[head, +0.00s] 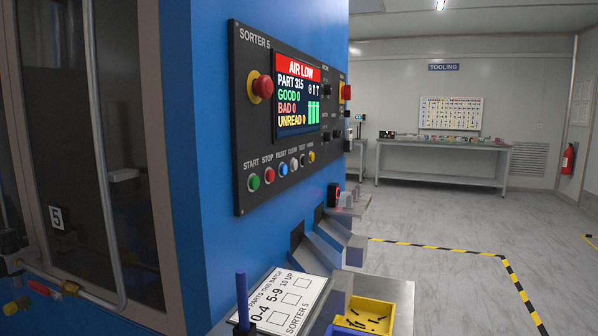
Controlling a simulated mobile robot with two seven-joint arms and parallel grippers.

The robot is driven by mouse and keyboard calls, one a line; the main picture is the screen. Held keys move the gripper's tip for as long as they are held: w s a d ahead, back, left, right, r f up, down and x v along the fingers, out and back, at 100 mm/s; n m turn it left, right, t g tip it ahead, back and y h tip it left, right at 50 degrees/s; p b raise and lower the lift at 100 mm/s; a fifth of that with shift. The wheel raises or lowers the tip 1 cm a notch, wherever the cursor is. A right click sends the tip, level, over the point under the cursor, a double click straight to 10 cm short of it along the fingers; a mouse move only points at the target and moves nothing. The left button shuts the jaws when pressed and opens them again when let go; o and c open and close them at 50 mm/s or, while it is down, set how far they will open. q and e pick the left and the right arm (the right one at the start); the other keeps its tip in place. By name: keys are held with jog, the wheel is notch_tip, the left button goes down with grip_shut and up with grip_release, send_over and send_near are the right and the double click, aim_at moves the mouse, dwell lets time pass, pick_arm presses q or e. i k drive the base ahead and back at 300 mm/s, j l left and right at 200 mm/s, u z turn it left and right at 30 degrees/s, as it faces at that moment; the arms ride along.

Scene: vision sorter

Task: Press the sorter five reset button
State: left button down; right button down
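The sorter five control panel (243,130) is a dark plate on the blue cabinet, left of centre, labelled SORTER 5. Its blue reset button (283,170) sits in the lower row under the label RESET. The red stop button (269,175) is just left of it and a white button (294,164) just right. The green start button (254,182) is at the row's left end. The screen (298,95) reads AIR LOW on a red band, with GOOD 0, BAD 0 and UNREAD 0. Neither of my grippers is in view.
A red emergency stop (263,87) on yellow sits left of the screen. Below the panel are chutes, a batch card (284,302) and a yellow tray (366,316) of small dark parts. A tooling bench (440,146) stands far back. Open floor (430,220) lies right.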

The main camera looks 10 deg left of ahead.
aim_at(283, 167)
jog(key=l+u, duration=0.2)
jog(key=l, duration=0.75)
jog(key=l+u, duration=0.3)
jog(key=l, duration=0.6)
jog(key=l+u, duration=0.35)
jog(key=l, duration=0.55)
jog(key=i+l+u, duration=0.15)
jog(key=l, duration=0.15)
jog(key=i+l+u, duration=0.1)
jog(key=l, duration=0.15)
jog(key=i+l+u, duration=0.15)
jog(key=l, duration=0.15)
jog(key=i+l+u, duration=0.15)
jog(key=i+l, duration=0.2)
jog(key=l, duration=0.1)
